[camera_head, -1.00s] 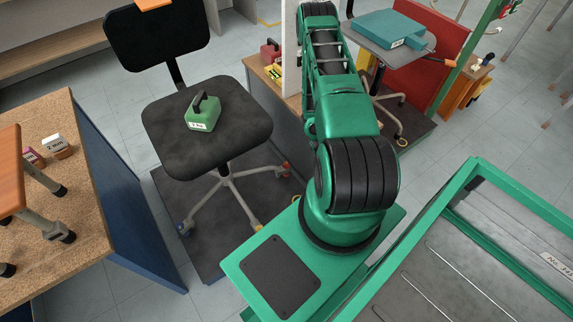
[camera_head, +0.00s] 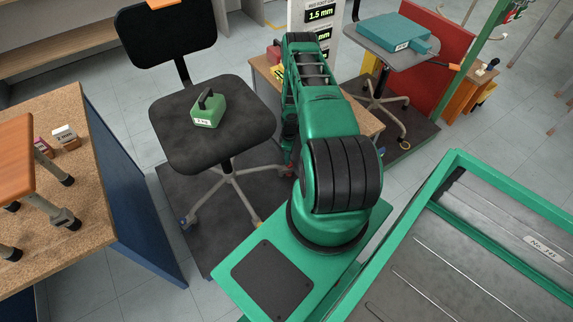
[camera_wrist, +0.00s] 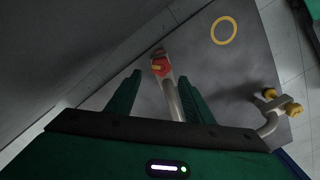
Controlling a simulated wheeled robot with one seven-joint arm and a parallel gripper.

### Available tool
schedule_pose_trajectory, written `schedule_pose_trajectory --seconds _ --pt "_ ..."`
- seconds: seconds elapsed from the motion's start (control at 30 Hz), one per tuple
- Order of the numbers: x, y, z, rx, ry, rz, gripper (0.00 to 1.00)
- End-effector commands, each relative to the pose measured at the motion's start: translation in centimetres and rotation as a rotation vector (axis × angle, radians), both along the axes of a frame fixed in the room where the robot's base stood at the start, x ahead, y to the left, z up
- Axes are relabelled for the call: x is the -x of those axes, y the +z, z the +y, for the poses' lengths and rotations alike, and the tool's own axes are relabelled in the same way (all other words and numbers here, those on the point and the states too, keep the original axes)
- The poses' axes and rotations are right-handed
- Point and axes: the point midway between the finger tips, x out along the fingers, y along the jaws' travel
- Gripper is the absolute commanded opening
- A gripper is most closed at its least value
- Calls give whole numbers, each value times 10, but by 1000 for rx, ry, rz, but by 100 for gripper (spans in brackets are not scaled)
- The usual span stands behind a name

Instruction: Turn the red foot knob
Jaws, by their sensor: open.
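In the wrist view, the red foot knob (camera_wrist: 160,66) sits at the end of a pale chair leg (camera_wrist: 171,98), beyond my fingertips. My gripper (camera_wrist: 159,78) is open, with one green finger on each side of the line of that leg. The knob appears between the fingertips, and I see no contact. In the head view, the black office chair (camera_head: 205,146) stands on a dark mat (camera_head: 225,235). My arm reaches down at the right edge of its seat and largely hides the red foot.
A green weight (camera_head: 208,108) lies on the seat. A board (camera_head: 318,14) reads a red foot gap of 1.5 mm. A yellow-footed leg (camera_wrist: 292,108) is at right in the wrist view. A cork-topped bench (camera_head: 85,175) stands left, a green-framed tray (camera_head: 440,190) right.

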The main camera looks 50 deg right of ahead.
Motion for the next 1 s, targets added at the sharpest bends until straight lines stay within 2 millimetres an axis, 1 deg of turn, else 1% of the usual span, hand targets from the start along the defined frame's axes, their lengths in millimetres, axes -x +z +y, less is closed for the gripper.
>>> schedule_pose_trajectory --seconds 0.2,0.4,0.6,0.87,0.9,0.97,1.0 --pt "2 -32 1 -1 -5 2 47" --pt "3 -54 -1 -1 -6 3 47" --pt "2 -64 -1 0 -6 1 47" --pt "3 -65 -1 0 -6 1 47" --pt "3 -65 -1 0 -6 1 45" --pt "3 -65 -1 0 -6 1 31" --pt "3 -65 -1 0 -6 2 21"
